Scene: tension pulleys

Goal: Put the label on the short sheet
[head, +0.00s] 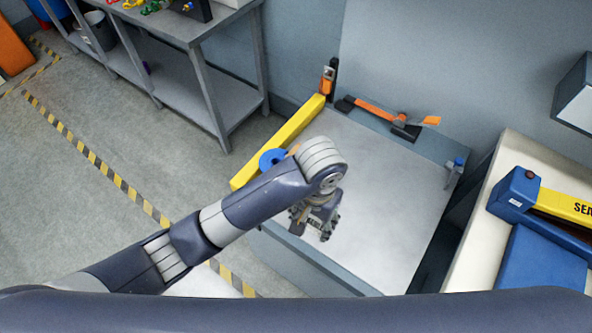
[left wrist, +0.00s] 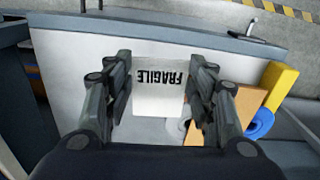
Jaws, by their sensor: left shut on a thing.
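My left gripper (head: 316,218) is low over the pale worktop (head: 385,190) in the head view, near its front left. In the left wrist view my left gripper (left wrist: 161,88) is shut on a white label (left wrist: 160,103) with black FRAGILE lettering, upside down in this view. The label lies between the two fingers, in front of the pale surface; whether it touches that surface I cannot tell. I cannot pick out the short sheet for certain; the pale top may be a sheet or the table itself. My right gripper is not in view.
A yellow bar (head: 300,120) runs along the worktop's left side, beside a blue ring (head: 271,158). An orange-and-black tool (head: 385,113) lies at the back edge. A small blue-topped fitting (head: 456,166) stands at the right. The worktop's middle is clear.

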